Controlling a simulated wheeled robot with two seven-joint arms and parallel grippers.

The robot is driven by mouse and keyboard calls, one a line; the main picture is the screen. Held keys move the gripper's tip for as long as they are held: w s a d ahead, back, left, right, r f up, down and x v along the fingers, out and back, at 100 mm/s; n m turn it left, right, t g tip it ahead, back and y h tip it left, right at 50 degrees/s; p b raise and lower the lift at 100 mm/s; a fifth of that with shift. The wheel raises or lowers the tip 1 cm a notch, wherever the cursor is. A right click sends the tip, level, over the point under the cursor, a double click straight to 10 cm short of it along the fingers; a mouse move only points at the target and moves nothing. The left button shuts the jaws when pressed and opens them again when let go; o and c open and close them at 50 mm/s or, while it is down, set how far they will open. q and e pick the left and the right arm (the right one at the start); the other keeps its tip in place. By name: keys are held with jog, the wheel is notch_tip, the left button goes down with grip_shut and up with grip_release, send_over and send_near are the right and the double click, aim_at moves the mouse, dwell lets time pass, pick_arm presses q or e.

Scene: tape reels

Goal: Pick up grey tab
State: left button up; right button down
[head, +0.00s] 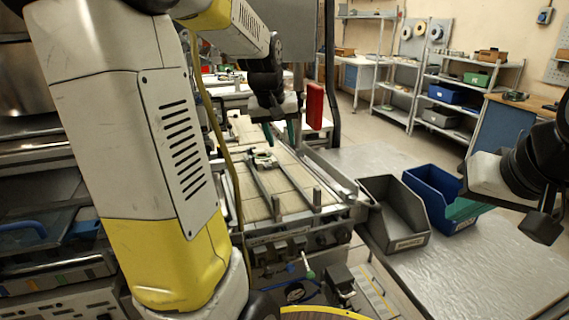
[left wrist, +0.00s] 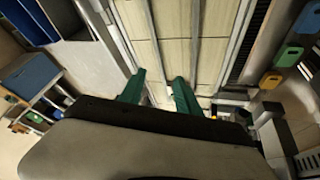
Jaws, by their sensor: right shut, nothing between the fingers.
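My left gripper (head: 281,133) hangs over the far part of the slatted conveyor bed in the head view. Its two green fingers stand apart, and I see nothing between them; the left wrist view shows the same open gripper (left wrist: 158,90) above the pale slats. I cannot pick out a grey tab for certain in either view. A small pale grey piece (head: 264,159) lies on the conveyor just below the left gripper in the head view, too small to identify. My right gripper (head: 466,209) is shut at the right, its green finger in front of the blue bin.
The conveyor (head: 291,200) has metal rails along it. A red block (head: 315,106) stands up beside the left gripper. A grey bin (head: 395,210) and a blue bin (head: 428,182) stand on the right table. Green (left wrist: 288,56) and orange (left wrist: 270,80) tabs show in the left wrist view.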

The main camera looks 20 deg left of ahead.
aim_at(268, 166)
pick_arm(q)
jog(key=w+a+f, duration=0.3)
jog(key=w+f, duration=0.2)
jog(key=f, duration=0.1)
jog(key=w+a+f+n+y, duration=0.1)
jog(key=w+a+f, duration=0.3)
jog(key=w+f, duration=0.2)
jog(key=w+a+f+n+g+y, duration=0.1)
jog(key=w+a+f, duration=0.2)
jog(key=w+f, duration=0.2)
jog(key=shift+x, duration=0.8)
jog(key=shift+a, duration=0.2)
jog(key=shift+r, duration=0.1)
grip_shut()
jog(key=shift+a, duration=0.1)
